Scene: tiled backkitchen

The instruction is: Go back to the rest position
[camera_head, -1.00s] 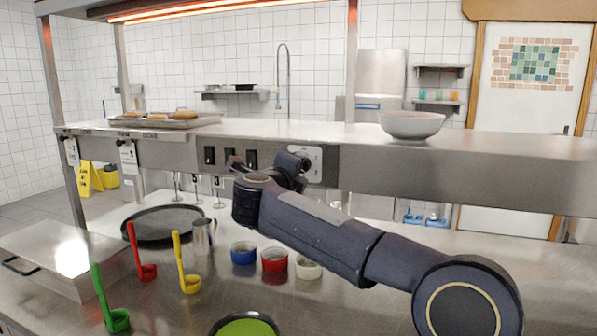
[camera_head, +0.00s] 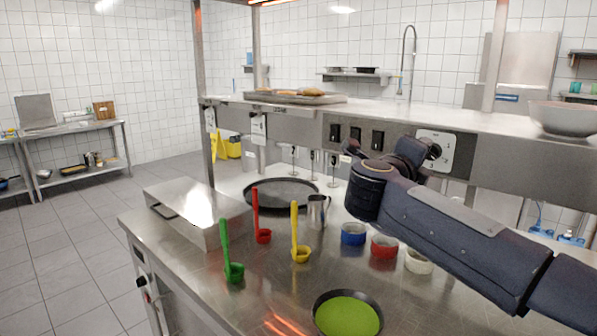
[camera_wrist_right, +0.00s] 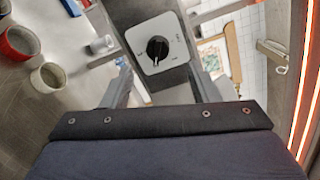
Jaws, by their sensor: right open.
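My right gripper (camera_head: 408,158) is in front of the steel shelf's front panel, close to a white plate with a black rotary knob (camera_head: 437,150). In the right wrist view the two fingers (camera_wrist_right: 163,82) stand apart, with nothing held between them. The knob (camera_wrist_right: 157,49) shows beyond the gap between them, and I cannot tell whether a finger touches the plate. My right arm stretches over the counter from the lower right. My left gripper is out of view.
Below my right arm, the steel counter (camera_head: 190,262) bears blue, red and white bowls, a green pan (camera_head: 347,314), several coloured ladles, a jug (camera_head: 318,210) and a dark round pan (camera_head: 281,192). A pale bowl (camera_head: 565,117) stands on the shelf. The floor at left is clear.

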